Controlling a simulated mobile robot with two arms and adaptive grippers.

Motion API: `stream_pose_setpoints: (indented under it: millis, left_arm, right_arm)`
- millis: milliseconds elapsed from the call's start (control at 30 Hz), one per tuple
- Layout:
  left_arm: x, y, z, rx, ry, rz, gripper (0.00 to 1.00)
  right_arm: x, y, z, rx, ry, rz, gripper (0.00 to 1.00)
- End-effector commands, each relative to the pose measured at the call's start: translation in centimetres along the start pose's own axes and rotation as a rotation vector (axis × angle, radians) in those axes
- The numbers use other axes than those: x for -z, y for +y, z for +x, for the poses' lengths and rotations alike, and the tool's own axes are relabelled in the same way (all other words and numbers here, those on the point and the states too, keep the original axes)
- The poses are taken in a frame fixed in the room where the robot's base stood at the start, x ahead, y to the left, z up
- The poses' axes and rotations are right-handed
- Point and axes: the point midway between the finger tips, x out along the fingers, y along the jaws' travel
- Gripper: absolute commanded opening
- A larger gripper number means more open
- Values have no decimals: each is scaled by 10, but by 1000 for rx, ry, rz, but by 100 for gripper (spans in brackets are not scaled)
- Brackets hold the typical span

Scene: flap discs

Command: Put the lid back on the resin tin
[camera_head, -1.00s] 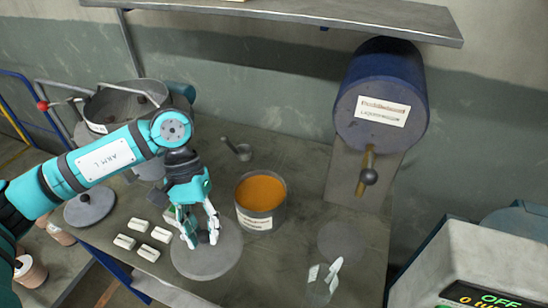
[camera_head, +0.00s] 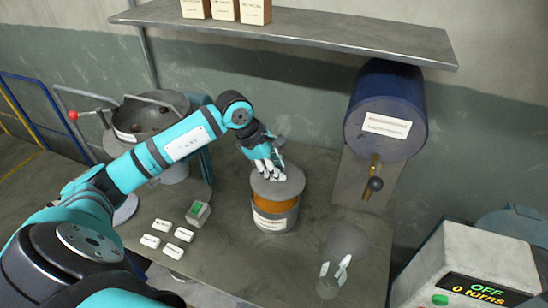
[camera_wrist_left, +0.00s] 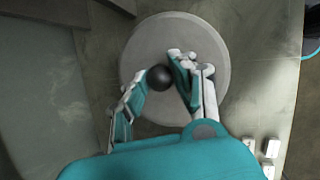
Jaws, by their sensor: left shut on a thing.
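The resin tin (camera_head: 274,222) stands upright on the bench in the head view, with a white label on its front. Orange resin shows in a band between its near rim and the lid. The round grey lid (camera_head: 290,187) is held above the tin's mouth, apart from the near rim; it also shows in the left wrist view (camera_wrist_left: 150,45). My left gripper (camera_head: 266,168) is shut on the lid's black knob (camera_wrist_left: 159,78), with fingers on both sides of it. The lid hides the tin in the wrist view. My right gripper is not in view.
Several small white blocks (camera_head: 162,225) and a small box with a green top (camera_head: 198,212) lie left of the tin. A clear jar with white pieces (camera_head: 328,282) stands at the right front. A blue drum (camera_head: 388,100) with a tap is behind, below a shelf (camera_head: 300,35).

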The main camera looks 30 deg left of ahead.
Motion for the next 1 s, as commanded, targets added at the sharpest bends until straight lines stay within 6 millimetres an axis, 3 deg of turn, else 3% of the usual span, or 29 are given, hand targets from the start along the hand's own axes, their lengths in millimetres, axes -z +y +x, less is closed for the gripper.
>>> stream_pose_setpoints:
  millis: [167,500,800,1000]
  left_arm:
    - [9,8,-2,-33,17,-84,0]
    - [17,3,18,-30,18,-84,0]
    - [29,-3,47,-32,17,-81,0]
    - [32,-4,55,-31,17,-81,0]
  right_arm:
    - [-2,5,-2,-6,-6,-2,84]
    - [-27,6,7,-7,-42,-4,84]
    - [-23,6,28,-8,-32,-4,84]
    - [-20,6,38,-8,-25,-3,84]
